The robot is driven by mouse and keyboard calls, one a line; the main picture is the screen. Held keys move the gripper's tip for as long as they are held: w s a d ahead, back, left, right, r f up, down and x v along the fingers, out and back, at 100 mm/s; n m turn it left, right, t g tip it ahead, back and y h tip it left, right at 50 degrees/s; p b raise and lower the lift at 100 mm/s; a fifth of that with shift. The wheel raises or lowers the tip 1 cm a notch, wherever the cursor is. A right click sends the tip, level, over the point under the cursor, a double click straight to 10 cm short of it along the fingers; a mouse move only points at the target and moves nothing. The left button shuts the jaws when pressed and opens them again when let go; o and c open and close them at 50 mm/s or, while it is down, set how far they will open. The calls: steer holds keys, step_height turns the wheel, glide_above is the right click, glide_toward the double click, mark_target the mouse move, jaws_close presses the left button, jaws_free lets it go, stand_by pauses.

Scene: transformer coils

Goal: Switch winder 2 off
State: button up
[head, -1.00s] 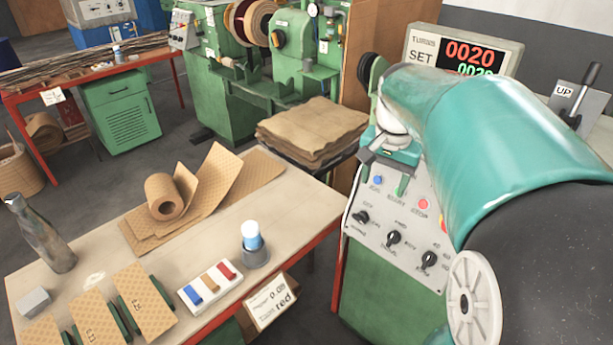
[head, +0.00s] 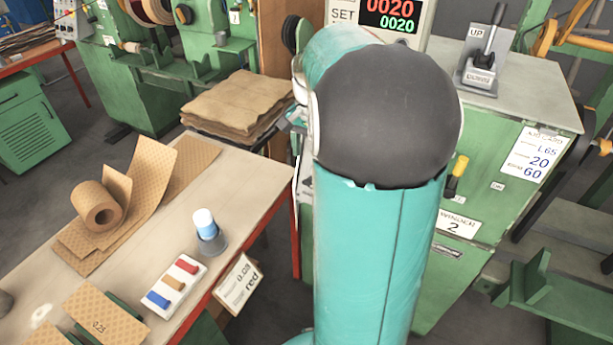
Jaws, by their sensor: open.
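Winder 2 is the green machine cabinet (head: 478,130) at the right, with a plate reading 2 (head: 458,224) on its front. A yellow and black switch handle (head: 456,176) is on that front, beside my arm, with small labels to its right. The counter display (head: 392,14) on top is lit, reading 0020 in red and 0020 in green. A lever (head: 489,45) stands by an UP plate on the cabinet top. My gripper (head: 294,117) shows only as a small piece left of my arm, apart from the yellow switch. My arm hides most of the knob panel.
A table (head: 240,205) at the left holds a brown paper roll (head: 97,204), a blue-and-white container (head: 207,226) and a tray of coloured blocks (head: 174,287). Brown sheets (head: 238,104) are stacked behind it. Green stands (head: 560,300) are at the lower right.

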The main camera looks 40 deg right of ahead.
step_height(320, 180, down, 8)
steer(key=shift+s+a+f, duration=0.1)
steer(key=shift+f, duration=0.2)
steer(key=shift+c, duration=0.2)
steer(key=c, duration=1)
